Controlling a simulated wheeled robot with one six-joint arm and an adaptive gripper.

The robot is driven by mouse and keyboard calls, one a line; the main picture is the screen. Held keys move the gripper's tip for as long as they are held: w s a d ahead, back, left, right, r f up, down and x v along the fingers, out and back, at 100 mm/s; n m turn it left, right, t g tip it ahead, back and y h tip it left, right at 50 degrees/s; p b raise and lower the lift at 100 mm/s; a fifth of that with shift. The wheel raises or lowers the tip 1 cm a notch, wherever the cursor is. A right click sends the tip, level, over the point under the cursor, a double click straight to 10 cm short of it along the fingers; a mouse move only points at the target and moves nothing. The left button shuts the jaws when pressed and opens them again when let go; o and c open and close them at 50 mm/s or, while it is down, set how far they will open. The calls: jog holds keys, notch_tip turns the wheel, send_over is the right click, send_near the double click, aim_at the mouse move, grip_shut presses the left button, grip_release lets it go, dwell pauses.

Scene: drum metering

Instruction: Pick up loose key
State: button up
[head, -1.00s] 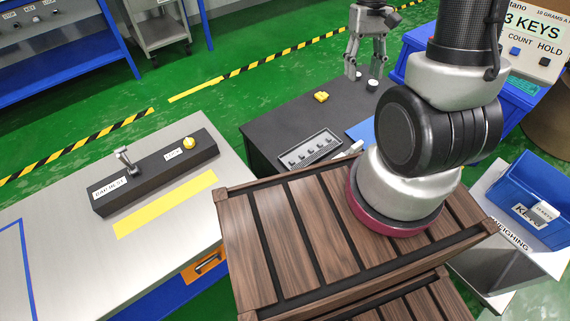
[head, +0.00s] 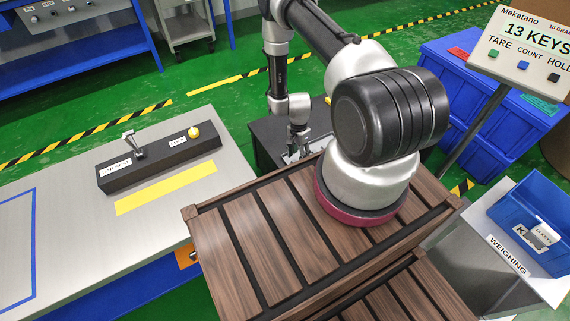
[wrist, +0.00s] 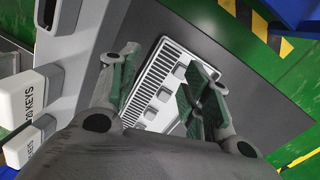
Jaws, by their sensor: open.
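My gripper (head: 297,143) is low over the dark table behind the slatted wooden top in the head view. In the wrist view my gripper (wrist: 165,92) is open, with its fingers on either side of a light grey slotted tray (wrist: 176,55). Several small grey square blocks, which look like keys (wrist: 164,94), sit in a row on that tray between the fingers. I see no gap closed on any of them, and I cannot tell which one is loose. The arm and gripper hide most of the tray in the head view.
White blocks, one marked 20 KEYS (wrist: 28,98), stand at the left of the wrist view. The scale display (head: 525,45) reads 13 KEYS. A blue bin (head: 520,215) sits at the right. A bench with a lever box (head: 150,162) is at the left.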

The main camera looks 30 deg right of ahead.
jog(key=w, duration=0.1)
jog(key=w+m+t, duration=0.1)
jog(key=shift+w+d, duration=0.2)
jog(key=shift+w, duration=0.1)
jog(key=shift+w+d+m+t, duration=0.15)
jog(key=shift+w+m+t, duration=0.15)
jog(key=shift+w+m, duration=0.4)
jog(key=f, duration=0.7)
jog(key=shift+s+a+f, duration=0.2)
jog(key=shift+f, duration=0.2)
jog(key=c, duration=0.8)
